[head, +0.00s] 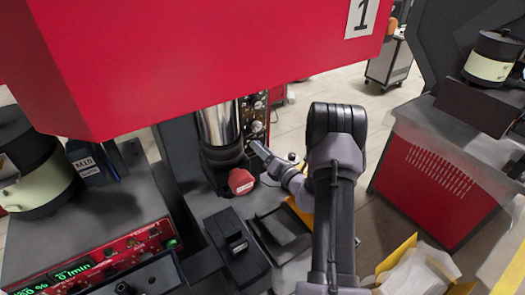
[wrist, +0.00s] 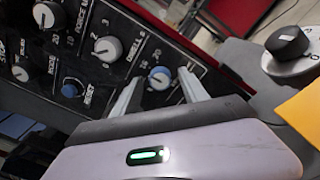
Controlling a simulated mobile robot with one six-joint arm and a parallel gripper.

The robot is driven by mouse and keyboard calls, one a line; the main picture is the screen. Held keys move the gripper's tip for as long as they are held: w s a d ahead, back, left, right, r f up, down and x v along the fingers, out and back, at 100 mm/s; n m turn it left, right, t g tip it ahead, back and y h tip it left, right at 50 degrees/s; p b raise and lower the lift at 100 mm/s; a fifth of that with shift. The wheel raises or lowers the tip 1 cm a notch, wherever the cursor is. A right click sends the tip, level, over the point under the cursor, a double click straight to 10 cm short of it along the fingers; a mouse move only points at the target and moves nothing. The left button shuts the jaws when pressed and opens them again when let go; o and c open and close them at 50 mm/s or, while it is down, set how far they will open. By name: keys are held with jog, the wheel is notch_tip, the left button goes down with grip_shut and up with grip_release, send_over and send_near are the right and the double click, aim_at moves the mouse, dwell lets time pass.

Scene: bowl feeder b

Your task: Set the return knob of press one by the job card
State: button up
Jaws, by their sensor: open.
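Press one (head: 200,50) is the big red machine with a "1" sign (head: 361,15) in the head view. Its dark control panel (head: 257,118) shows behind the steel column. In the wrist view the panel carries a blue-capped knob (wrist: 160,77) with 16 and 20 on its scale; its name label is hidden, so I cannot tell whether it is the return knob. My gripper (wrist: 159,74) is open, its fingers on either side of this knob in the picture; contact is unclear. In the head view my gripper (head: 270,157) reaches toward the panel. I see no readable job card.
The panel also holds a grey DWELL knob (wrist: 108,48), a FORCE knob (wrist: 48,14) and a blue RESET button (wrist: 72,88). A black knob (wrist: 287,41) on a grey dial stands at right, above something yellow (wrist: 302,112). A red-sided bench (head: 430,180) stands at right.

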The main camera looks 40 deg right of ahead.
grip_shut()
jog(key=shift+n+b, duration=2.3)
jog(key=shift+n, duration=2.2)
